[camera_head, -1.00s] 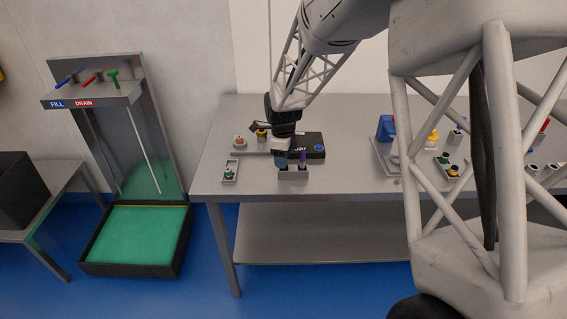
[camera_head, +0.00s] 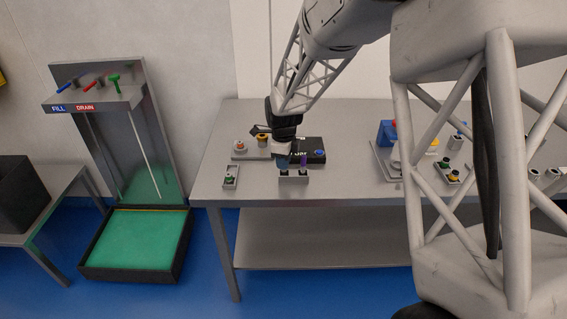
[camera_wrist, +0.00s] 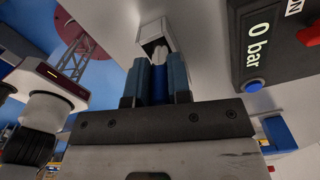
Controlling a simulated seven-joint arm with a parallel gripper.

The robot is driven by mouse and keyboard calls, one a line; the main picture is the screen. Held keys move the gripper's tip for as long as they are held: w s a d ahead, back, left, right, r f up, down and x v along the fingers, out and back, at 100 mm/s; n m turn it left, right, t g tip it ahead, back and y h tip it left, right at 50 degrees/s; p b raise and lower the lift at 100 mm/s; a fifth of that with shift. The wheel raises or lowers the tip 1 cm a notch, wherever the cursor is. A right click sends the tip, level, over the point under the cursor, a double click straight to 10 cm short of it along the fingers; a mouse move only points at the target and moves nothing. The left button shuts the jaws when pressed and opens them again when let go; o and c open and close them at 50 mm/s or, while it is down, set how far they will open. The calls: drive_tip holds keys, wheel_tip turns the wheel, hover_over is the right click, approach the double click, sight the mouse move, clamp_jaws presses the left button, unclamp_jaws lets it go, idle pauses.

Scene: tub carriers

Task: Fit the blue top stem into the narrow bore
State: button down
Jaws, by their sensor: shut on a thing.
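My gripper (camera_head: 283,164) is over the left part of a small grey block (camera_head: 293,180) near the table's front edge. In the wrist view my gripper (camera_wrist: 158,68) has its blue fingers shut on the blue top stem (camera_wrist: 159,76), whose pale end points away from the wrist. A pale square-ended part (camera_wrist: 152,38) shows just beyond that end; I cannot tell whether they touch. The head view hides the held stem behind the fingers. A purple piece (camera_head: 303,160) stands at the right part of the block. The narrow bore cannot be made out clearly.
A black box (camera_head: 312,146) with a blue knob is close behind the gripper; its "0 bar" face (camera_wrist: 265,35) shows in the wrist view. A small tray (camera_head: 230,177) lies to the left. Other parts stand at the right. The table front between is clear.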

drive_tip(key=shift+r, duration=0.65)
wheel_tip(320, 180, up, 2)
drive_tip(key=shift+r, duration=0.1)
drive_tip(key=s+d, duration=0.2)
drive_tip(key=s, duration=0.5)
drive_tip(key=s+d+r, duration=0.1)
drive_tip(key=s, duration=0.7)
drive_tip(key=shift+s+d, duration=0.3)
drive_tip(key=shift+d, duration=0.05)
drive_tip(key=shift+r, duration=0.1)
drive_tip(key=w+a+r, duration=0.4)
drive_tip(key=w, duration=0.7)
drive_tip(key=w+a+r, duration=0.3)
drive_tip(key=w+r, duration=0.2)
drive_tip(key=w, duration=0.6)
drive_tip(key=w+a+r, duration=0.4)
drive_tip(key=w+r, duration=0.1)
drive_tip(key=w, duration=0.6)
drive_tip(key=shift+w+a+r, duration=0.15)
drive_tip(key=shift+a+r, duration=0.05)
drive_tip(key=shift+a, duration=0.15)
wheel_tip(320, 180, down, 13)
